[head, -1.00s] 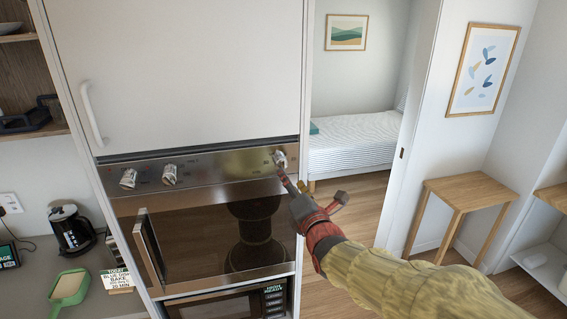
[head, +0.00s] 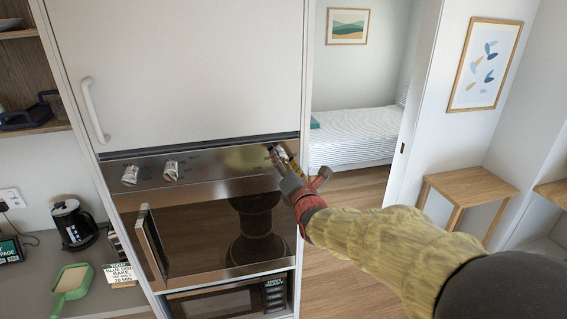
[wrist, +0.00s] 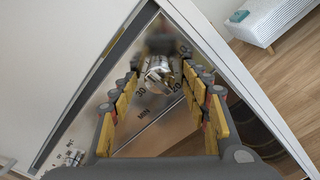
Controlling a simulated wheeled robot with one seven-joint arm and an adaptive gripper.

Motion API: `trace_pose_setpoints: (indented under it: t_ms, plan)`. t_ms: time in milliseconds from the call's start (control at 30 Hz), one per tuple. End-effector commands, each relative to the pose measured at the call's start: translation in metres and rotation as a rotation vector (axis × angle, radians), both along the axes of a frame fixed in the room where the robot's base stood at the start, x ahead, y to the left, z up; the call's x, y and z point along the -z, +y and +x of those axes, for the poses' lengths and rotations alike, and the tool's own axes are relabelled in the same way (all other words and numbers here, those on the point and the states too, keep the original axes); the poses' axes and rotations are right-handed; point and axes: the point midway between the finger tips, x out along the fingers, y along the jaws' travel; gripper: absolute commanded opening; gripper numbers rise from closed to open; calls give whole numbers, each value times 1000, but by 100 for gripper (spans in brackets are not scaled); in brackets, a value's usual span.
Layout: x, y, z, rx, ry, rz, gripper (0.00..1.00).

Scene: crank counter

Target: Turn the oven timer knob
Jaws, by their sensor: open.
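The oven timer knob (wrist: 158,70) is a shiny metal knob on the steel control panel (head: 222,162). In the wrist view it sits between my gripper's fingertips (wrist: 161,62), with one finger on each side. Marks "30", "20" and "MIN" show on the panel around it. My gripper (head: 279,157) is open at the panel's right end in the head view, where it mostly hides the timer knob. I cannot tell whether either finger touches the knob. Two other knobs, a left one (head: 130,175) and a middle one (head: 171,170), sit at the panel's left.
The oven's dark glass door (head: 200,228) has a protruding handle (head: 151,243) at its left. Above is a white cabinet door (head: 190,75). Open floor lies right.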

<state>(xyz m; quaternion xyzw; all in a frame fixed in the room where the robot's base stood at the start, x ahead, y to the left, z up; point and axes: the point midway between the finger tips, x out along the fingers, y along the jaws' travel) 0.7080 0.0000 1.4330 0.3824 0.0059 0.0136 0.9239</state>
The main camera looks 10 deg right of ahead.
Motion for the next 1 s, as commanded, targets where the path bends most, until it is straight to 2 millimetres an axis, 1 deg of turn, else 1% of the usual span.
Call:
trace_pose_setpoints:
  t_ms: [233, 1000]
  plan:
    - [0, 0, 0, 0, 0, 0, 47]
    - [0, 0, 0, 0, 0, 0, 3]
